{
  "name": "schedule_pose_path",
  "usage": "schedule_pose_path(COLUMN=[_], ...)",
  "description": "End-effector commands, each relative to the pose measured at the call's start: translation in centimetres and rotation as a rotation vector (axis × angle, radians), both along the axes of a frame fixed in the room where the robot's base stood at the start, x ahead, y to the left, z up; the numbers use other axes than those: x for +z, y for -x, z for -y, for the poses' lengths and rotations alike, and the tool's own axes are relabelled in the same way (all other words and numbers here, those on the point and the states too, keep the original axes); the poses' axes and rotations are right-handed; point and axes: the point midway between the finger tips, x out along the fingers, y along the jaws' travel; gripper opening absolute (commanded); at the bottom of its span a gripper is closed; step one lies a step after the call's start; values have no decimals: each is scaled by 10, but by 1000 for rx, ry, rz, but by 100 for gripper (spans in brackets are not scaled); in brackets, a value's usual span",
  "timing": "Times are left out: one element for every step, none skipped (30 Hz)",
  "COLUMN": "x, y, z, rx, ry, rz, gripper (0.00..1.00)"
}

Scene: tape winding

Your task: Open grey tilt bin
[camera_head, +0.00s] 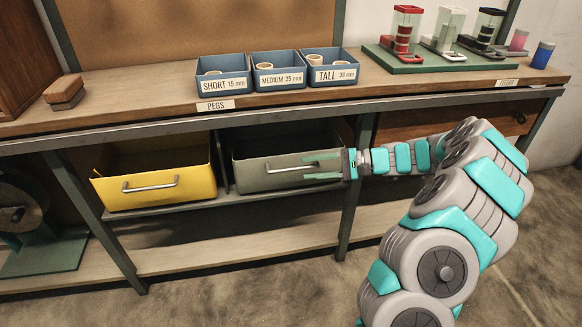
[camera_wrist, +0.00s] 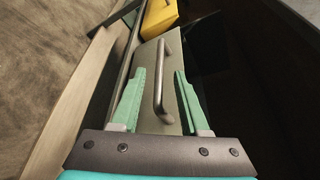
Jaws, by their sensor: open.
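The grey tilt bin (camera_head: 256,173) sits on the lower shelf below the bench, to the right of the yellow bin. Its front has a metal bar handle (camera_head: 290,168), which also shows in the wrist view (camera_wrist: 160,78). My gripper (camera_head: 322,165) is in front of the right part of the grey bin's face. In the wrist view my gripper (camera_wrist: 158,98) is open, with one green finger on each side of the handle. I cannot tell whether either finger touches the handle.
A yellow bin (camera_head: 160,190), tilted forward, stands left of the grey bin. A dark green bench leg (camera_head: 352,200) stands just right of it, under my arm. Blue peg trays (camera_head: 223,87) and a green board with dispensers (camera_head: 440,62) are on the bench top.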

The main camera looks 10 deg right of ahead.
Motion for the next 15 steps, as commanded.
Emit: schedule_pose_path(x=[-1,-2,-3,-4,-5,-6,-7,-8,-9,-10,-10,-11,-11,-11,-11], y=[-2,-3,-5,-7,-8,-10,-12,-13,-14,-15,-15,-16,-16,-17,-17], z=[-9,-13,-19,-23,-27,-32,-35,-39,-43,-45,-47,-49,-51,-51,-52], rx=[4,3,4,4,3,1,1,1,2,3,2,2,2,2,1], ry=[-1,-2,-2,0,0,2,1,1,1,0,0,0,-1,-1,-1], rz=[-3,-2,-1,-1,-1,-1,0,0,-1,-1,0,0,0,0,0], gripper=[45,45,45,45,45,45,45,45,45,45,45,45,45,45,45])
